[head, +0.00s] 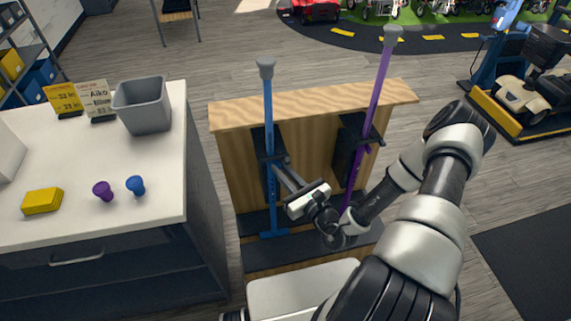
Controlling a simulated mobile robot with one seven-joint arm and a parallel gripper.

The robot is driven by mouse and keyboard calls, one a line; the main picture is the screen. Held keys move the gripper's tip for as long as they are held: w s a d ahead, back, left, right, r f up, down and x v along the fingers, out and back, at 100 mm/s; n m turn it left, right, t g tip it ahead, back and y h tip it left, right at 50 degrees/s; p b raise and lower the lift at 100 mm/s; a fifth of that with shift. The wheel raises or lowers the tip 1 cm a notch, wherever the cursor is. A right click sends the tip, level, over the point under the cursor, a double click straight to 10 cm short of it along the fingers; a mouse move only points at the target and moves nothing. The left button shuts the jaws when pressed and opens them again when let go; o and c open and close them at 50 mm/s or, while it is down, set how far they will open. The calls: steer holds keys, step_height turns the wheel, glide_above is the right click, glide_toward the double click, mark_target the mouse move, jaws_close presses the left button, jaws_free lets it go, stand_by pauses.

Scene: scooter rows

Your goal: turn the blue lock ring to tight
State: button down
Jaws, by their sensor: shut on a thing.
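A blue crutch-like pole (268,110) stands upright at the left of a wooden rack, with a grey cap on top. My gripper (279,166) reaches up from the lower right and is shut on the blue lock ring, partway down the blue pole. The fingers and a dark holder hide most of the ring, so I cannot tell its turn position. A purple pole (373,95) with a grey cap leans slightly at the rack's right side, apart from my gripper.
The wooden rack (310,113) stands behind the poles. A white counter (75,225) at left holds a grey bin (143,105), a yellow block (42,201), a purple knob (103,191) and a blue knob (135,185). Open floor lies behind the rack.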

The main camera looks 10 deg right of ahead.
steer(key=shift+s+a+r+m+t+h+p, duration=0.1)
steer(key=shift+a+m+t+h+p, duration=0.25)
steer(key=shift+m+h+p, duration=0.6)
steer(key=shift+s+a+f+m+t+h+p, duration=0.1)
steer(key=shift+a+m+h+p, duration=0.3)
steer(key=shift+h, duration=1.05)
steer(key=shift+a+r+m+t+h+p, duration=0.1)
steer(key=shift+a+m+t+h+p, duration=0.25)
steer(key=shift+m+h, duration=0.7)
steer(key=shift+a+h, duration=0.15)
steer(key=shift+h, duration=0.1)
steer(key=c, duration=1.8)
jaws_free()
steer(key=shift+o, duration=0.2)
steer(key=shift+s, duration=0.1)
steer(key=s, duration=1.7)
steer(key=shift+a+b, duration=0.35)
